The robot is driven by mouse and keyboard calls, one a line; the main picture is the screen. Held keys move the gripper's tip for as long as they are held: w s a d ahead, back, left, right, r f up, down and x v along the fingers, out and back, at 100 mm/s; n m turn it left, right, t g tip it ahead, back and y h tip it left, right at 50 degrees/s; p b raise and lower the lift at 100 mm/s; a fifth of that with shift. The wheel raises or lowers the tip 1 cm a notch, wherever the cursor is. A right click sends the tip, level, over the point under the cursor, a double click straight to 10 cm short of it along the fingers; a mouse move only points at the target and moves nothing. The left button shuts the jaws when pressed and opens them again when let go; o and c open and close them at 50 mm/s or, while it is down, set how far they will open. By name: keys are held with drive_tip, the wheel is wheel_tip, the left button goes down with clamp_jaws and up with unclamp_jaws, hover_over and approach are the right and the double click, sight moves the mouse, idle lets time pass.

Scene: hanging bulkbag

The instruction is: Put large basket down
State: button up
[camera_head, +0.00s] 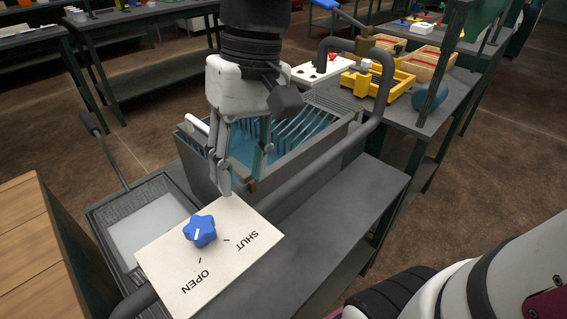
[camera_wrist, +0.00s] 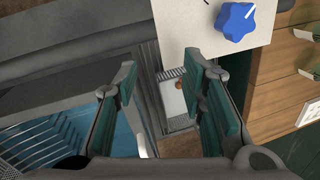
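My gripper (camera_head: 240,180) points down over the near left corner of a grey tank (camera_head: 330,132) with a blue inside and slanted rack-like bars. In the wrist view its two green-padded fingers (camera_wrist: 163,82) stand wide apart with nothing held between them. A dark mesh-walled basket (camera_head: 98,217) with a pale bottom sits left of the tank, and a long dark handle (camera_head: 108,152) rises behind it. I cannot tell for sure whether this is the large basket. Part of the mesh basket (camera_wrist: 171,72) shows lower down between the fingers. The blue interior (camera_wrist: 60,135) lies at left.
A white OPEN/SHUT panel with a blue star knob (camera_head: 200,231) stands in front of the gripper. A thick grey pipe (camera_head: 318,168) runs along the tank. A wooden cabinet (camera_head: 28,235) is at left. The grey bench (camera_head: 335,215) is bare to the right.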

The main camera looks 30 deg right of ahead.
drive_tip(key=s+d+f+h, duration=0.1)
drive_tip(key=s+d, duration=0.2)
drive_tip(key=s, duration=0.3)
drive_tip(key=s+d+f+m+t+h, duration=0.1)
drive_tip(key=s+d+f, duration=0.1)
drive_tip(key=s+d, duration=0.2)
drive_tip(key=s, duration=0.3)
drive_tip(key=shift+s+d+f+t+h, duration=0.15)
drive_tip(key=shift+s+d+t+h, duration=0.05)
drive_tip(key=shift+d+t+h, duration=0.1)
